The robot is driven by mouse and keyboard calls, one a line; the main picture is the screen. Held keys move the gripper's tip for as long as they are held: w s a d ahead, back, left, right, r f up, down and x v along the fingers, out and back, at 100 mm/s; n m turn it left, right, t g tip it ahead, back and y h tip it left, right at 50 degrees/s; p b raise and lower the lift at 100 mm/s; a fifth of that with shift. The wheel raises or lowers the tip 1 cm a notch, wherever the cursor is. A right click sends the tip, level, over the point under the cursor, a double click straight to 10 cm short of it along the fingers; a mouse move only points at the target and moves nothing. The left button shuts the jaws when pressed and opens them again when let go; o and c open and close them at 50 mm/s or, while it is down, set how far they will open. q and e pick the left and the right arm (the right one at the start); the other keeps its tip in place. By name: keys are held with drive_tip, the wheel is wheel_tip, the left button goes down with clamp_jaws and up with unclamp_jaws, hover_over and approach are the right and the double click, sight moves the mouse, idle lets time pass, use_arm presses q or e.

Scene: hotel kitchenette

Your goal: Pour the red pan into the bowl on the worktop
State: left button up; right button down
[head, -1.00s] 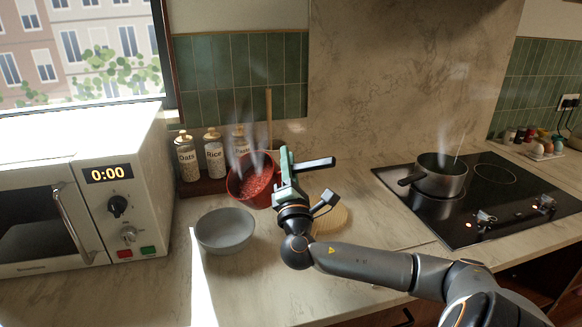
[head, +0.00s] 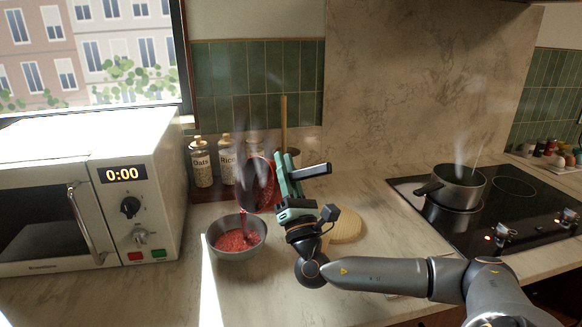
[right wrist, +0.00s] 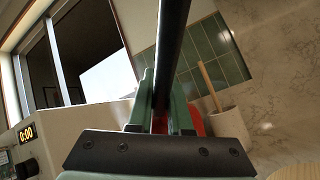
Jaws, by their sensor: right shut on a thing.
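The red pan (head: 258,184) is tipped steeply to the left in the head view, its mouth over the right side of the grey bowl (head: 216,243). Red chunky food (head: 236,241) lies in the bowl, and a little falls from the pan's lip. My right gripper (head: 290,190) is shut on the pan's dark handle, just right of the pan. In the right wrist view the handle (right wrist: 172,45) runs between the green fingers (right wrist: 160,105), and a sliver of the red pan (right wrist: 195,120) shows behind them. My left gripper is out of view.
A microwave (head: 150,195) stands left of the bowl. Jars (head: 202,170) and a crock with a wooden spoon stand behind the pan. A round wooden board (head: 347,228) lies right of my gripper. A steaming grey pot (head: 455,188) sits on the hob (head: 510,215).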

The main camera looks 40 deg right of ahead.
drive_tip(key=shift+a+n+t+y+b, duration=0.7)
drive_tip(key=shift+n, duration=0.5)
use_arm(q)
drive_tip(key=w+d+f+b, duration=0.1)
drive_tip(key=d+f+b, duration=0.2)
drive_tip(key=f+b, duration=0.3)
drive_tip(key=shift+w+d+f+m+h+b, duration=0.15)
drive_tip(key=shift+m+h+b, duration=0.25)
drive_tip(key=shift+b, duration=0.65)
use_arm(e)
drive_tip(key=a+f+n+y, duration=0.1)
drive_tip(key=a+n+y, duration=1)
drive_tip(key=n+y, duration=0.8)
drive_tip(key=shift+w+a+f+n, duration=0.15)
drive_tip(key=shift+f+n, duration=0.15)
drive_tip(key=shift+n, duration=1.1)
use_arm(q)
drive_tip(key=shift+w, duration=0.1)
